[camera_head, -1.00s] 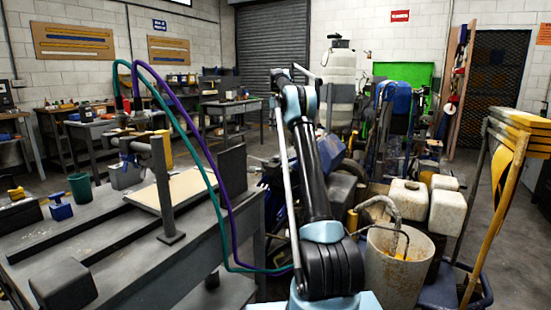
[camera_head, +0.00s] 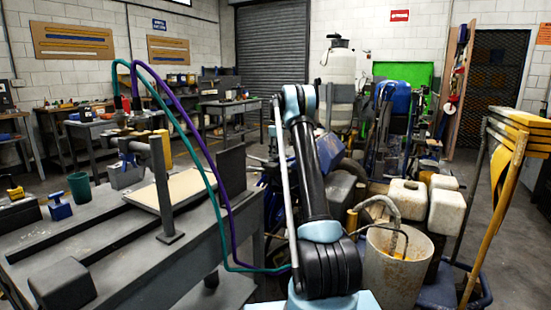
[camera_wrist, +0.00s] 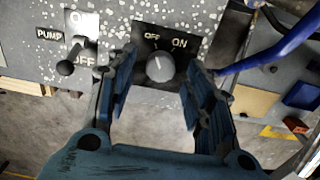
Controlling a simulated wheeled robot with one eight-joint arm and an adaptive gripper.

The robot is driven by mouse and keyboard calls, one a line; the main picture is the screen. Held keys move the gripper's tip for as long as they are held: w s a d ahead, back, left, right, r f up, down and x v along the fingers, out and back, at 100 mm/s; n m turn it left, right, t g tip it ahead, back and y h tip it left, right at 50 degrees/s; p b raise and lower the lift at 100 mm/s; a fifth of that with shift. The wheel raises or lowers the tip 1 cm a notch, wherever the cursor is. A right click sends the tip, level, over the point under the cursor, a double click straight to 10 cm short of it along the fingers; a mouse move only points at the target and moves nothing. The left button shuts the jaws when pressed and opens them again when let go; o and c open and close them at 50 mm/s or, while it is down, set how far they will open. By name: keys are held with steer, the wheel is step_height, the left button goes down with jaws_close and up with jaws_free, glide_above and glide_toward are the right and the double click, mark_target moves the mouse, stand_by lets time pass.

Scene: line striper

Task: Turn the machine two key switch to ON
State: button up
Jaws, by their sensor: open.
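A round grey knob (camera_wrist: 160,67) sits on a black plate (camera_wrist: 178,35) marked OFF and ON in the wrist view. The knob's white pointer line points up toward the OFF side. My gripper (camera_wrist: 160,82) is open, with one blue-padded finger on each side of the knob. Neither finger appears to touch it, though the depth between them is hard to judge. In the head view my arm reaches forward over the machines, and my gripper is hidden there. I cannot tell from the wrist view whether this switch belongs to machine two.
A toggle lever (camera_wrist: 66,68) with PUMP, ON and OFF labels is left of my fingers. A blue hose (camera_wrist: 275,50) runs close to the right finger. In the head view, a grey bench (camera_head: 130,235) stands left and a rusty bucket (camera_head: 395,270) right.

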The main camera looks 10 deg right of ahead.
steer(key=shift+f, duration=0.9)
steer(key=c, duration=1.1)
steer(key=shift+m, duration=0.4)
steer(key=m, duration=0.5)
steer(key=shift+w+m, duration=0.1)
steer(key=shift+m, duration=0.2)
steer(key=m, duration=0.5)
steer(key=shift+m, duration=0.4)
steer(key=o, duration=1.1)
